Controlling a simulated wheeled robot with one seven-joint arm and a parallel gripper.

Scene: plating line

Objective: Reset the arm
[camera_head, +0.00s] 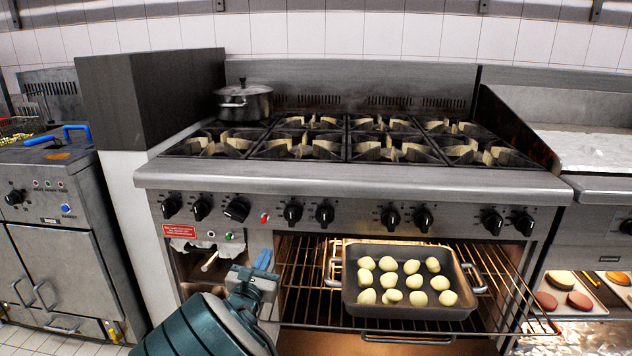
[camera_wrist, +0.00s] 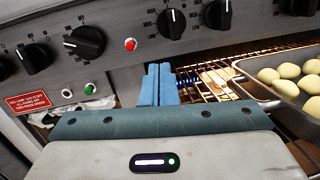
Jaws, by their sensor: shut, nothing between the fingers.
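My gripper (camera_head: 263,262) is in front of the oven opening, to the left of the baking tray. In the wrist view its two blue fingers (camera_wrist: 158,84) are together and hold nothing. The gripper is apart from the tray. The metal baking tray (camera_head: 408,309) sits on the pulled-out oven rack with several pale dough balls in it. The tray also shows at the right of the wrist view (camera_wrist: 250,88).
The oven rack (camera_head: 300,285) sticks out beneath the tray. Knobs (camera_head: 292,213) line the stove front above. A lidded pot (camera_head: 245,103) stands on the back left burner. A fryer (camera_head: 60,240) stands at left. Trays with patties (camera_head: 578,300) are at lower right.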

